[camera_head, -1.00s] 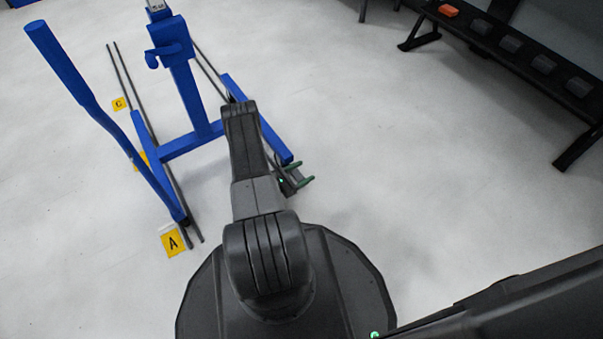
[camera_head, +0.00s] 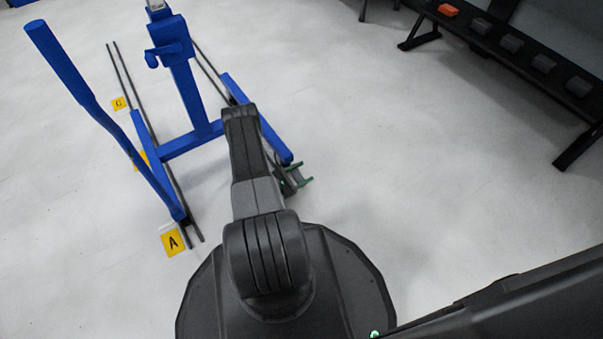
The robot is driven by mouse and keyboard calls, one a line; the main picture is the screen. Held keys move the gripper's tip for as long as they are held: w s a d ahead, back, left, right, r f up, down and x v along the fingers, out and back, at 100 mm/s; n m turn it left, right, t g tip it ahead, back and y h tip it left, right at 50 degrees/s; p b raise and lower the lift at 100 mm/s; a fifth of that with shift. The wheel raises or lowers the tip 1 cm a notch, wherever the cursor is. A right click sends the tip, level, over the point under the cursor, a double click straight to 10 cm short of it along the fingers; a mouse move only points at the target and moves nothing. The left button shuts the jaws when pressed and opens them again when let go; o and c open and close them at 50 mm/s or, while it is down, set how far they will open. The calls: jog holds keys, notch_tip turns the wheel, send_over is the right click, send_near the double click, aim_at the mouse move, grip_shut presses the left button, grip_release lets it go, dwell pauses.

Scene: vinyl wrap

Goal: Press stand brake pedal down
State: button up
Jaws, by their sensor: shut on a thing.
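The blue stand (camera_head: 187,95) stands on the floor at the upper left, with a post, a cross bar and long legs. Its brake pedal cannot be made out; it may be hidden by my arm or gripper. My gripper (camera_head: 303,174), with green fingertips, is low beside the near end of the stand's right leg (camera_head: 274,138). My arm covers part of the gripper. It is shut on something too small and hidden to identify. I cannot tell whether it touches the leg.
A long blue handle (camera_head: 62,62) slants up from the stand's left leg. Dark rails (camera_head: 122,72) lie on the floor, with a yellow A marker (camera_head: 172,241) near their end. A black rack (camera_head: 510,58) stands at upper right. The floor between is clear.

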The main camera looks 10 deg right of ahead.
jog(key=o, duration=0.7)
jog(key=p+v, duration=0.2)
jog(key=v, duration=1.1)
jog(key=shift+s+a, duration=0.1)
jog(key=shift+a, duration=0.3)
jog(key=b+x, duration=0.2)
jog(key=x, duration=1.1)
jog(key=shift+d, duration=0.4)
